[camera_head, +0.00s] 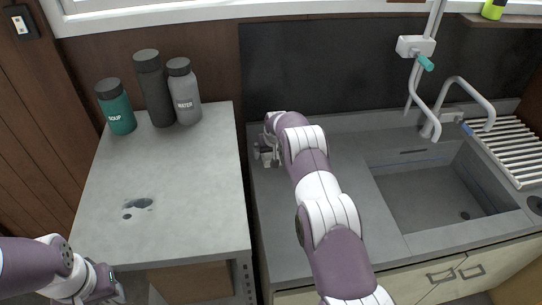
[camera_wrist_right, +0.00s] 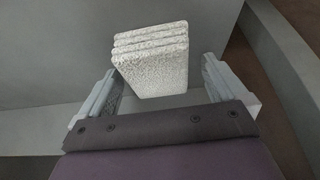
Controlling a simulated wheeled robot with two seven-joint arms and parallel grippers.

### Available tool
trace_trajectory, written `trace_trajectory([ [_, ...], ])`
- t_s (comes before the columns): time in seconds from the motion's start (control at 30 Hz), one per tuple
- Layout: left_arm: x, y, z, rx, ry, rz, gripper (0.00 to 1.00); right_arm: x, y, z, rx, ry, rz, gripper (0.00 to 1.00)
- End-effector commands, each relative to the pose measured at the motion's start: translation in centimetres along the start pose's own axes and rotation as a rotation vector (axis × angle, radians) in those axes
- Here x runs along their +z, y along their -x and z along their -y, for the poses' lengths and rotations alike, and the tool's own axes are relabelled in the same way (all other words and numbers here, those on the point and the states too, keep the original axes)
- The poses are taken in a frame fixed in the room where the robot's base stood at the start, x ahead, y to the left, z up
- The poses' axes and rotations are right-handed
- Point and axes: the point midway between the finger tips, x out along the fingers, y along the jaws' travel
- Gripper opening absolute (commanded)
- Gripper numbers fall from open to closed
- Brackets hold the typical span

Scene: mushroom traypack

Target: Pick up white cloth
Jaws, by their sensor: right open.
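The white cloth (camera_wrist_right: 155,62) is a folded, textured stack in the right wrist view, lying on a grey surface. My right gripper (camera_wrist_right: 163,72) is open, with one finger on each side of the cloth and gaps showing between. In the head view my right gripper (camera_head: 266,153) is at the left end of the sink counter, near its back edge. There I cannot make out the cloth clearly behind the gripper and arm. My left gripper (camera_head: 110,290) is at the bottom left by the table's front edge; its jaws are too unclear to read.
The left table (camera_head: 190,190) carries a teal soup bottle (camera_head: 117,108), a black bottle (camera_head: 154,88) and a grey water bottle (camera_head: 184,92) at the back. The sink (camera_head: 430,190) and tap (camera_head: 440,110) are at the right.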

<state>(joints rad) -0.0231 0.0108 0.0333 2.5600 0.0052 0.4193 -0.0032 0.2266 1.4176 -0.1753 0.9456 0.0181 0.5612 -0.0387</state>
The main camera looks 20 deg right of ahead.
Motion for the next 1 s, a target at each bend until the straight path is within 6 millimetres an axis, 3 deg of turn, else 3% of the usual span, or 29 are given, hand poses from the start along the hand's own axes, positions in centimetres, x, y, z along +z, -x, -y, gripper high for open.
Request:
trace_trajectory([
  [0.13,0.0,0.0,0.0,0.000,0.000,0.000,0.48,0.0,0.0,0.0,0.000,0.000,0.000,0.99],
  [0.17,0.0,0.0,0.0,0.000,0.000,0.000,0.48,0.0,0.0,0.0,0.000,0.000,0.000,0.92],
  [0.3,0.0,0.0,0.0,0.000,0.000,0.000,0.48,0.0,0.0,0.0,0.000,0.000,0.000,0.47],
  [0.33,0.0,0.0,0.0,0.000,0.000,0.000,0.48,0.0,0.0,0.0,0.000,0.000,0.000,0.44],
  [0.6,0.0,0.2,0.0,0.000,0.000,0.000,0.48,-0.1,0.1,0.0,0.000,0.000,-0.001,0.43],
  [0.77,-0.2,1.7,0.0,0.000,0.000,0.000,0.48,-0.4,1.1,0.0,0.000,0.000,0.001,0.43],
  [0.97,-0.3,2.9,0.0,0.000,0.000,0.000,0.48,-1.9,4.5,0.0,0.000,0.000,-0.001,0.43],
  [1.0,-0.5,4.0,0.0,0.000,0.000,0.001,0.48,-2.1,5.7,-0.4,0.000,-0.002,0.001,0.43],
])
